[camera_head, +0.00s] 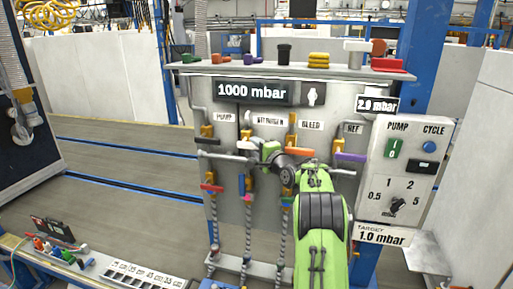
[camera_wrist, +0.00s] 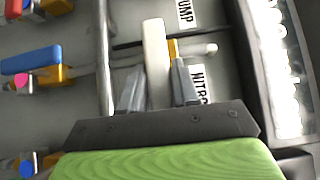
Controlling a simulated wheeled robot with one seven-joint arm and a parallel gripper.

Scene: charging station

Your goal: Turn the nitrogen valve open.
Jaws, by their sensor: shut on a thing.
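The nitrogen valve's cream lever handle (camera_wrist: 155,48) shows in the wrist view beside the partly covered NITROGEN label (camera_wrist: 198,84), with a bit of yellow valve body (camera_wrist: 173,47) behind it. It lies crosswise to its pipe. My gripper (camera_wrist: 157,84) is shut on the handle, one grey finger on each side. In the head view my gripper (camera_head: 253,148) is at the panel (camera_head: 345,110) below the NITROGEN label (camera_head: 270,121); my wrist hides much of the valve there.
Purple REF lever (camera_head: 350,157) is at right. Below are a red lever (camera_head: 212,188) and a blue lever (camera_head: 241,184), with several hoses. The display (camera_head: 252,92) reads 1000 mbar. A control box (camera_head: 410,165) stands right; a target card (camera_head: 382,234) reads 1.0 mbar. Open floor lies left.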

